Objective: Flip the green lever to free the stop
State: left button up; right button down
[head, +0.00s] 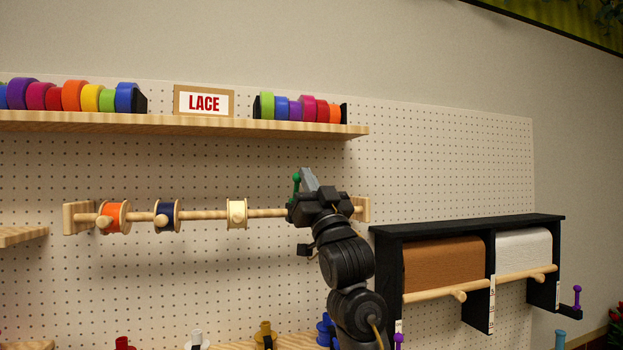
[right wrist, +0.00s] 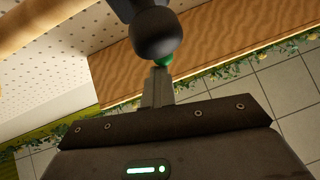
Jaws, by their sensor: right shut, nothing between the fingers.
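The green lever (head: 296,182) stands up at the right part of the wooden rod (head: 200,214), by the rod's right bracket. My right gripper (head: 309,180) is raised right beside the lever, its fingers shut and empty. The arm hides the lever's base and the stop. In the right wrist view, the shut fingers (right wrist: 158,85) point at a dark round knob with a green edge (right wrist: 166,62). I cannot tell whether they touch it. My left gripper is not in view.
Orange (head: 115,217), navy (head: 166,216) and cream (head: 237,214) spools hang on the rod. A shelf (head: 190,124) with ribbon rolls and a LACE sign (head: 204,102) is above. A black paper-roll rack (head: 465,226) stands to the right. Pegboard is behind.

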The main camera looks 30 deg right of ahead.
jog(key=shift+w+a+f, duration=0.25)
jog(key=shift+w+f, duration=0.05)
jog(key=shift+f, duration=0.1)
dwell(0.3)
jog(key=shift+s+f, duration=0.15)
jog(key=shift+s, duration=0.1)
jog(key=d+b+v, duration=0.1)
jog(key=b+v, duration=0.5)
jog(key=v, duration=0.6)
jog(key=shift+s, duration=0.2)
jog(key=shift+f, duration=0.15)
jog(key=shift+w+a, duration=0.1)
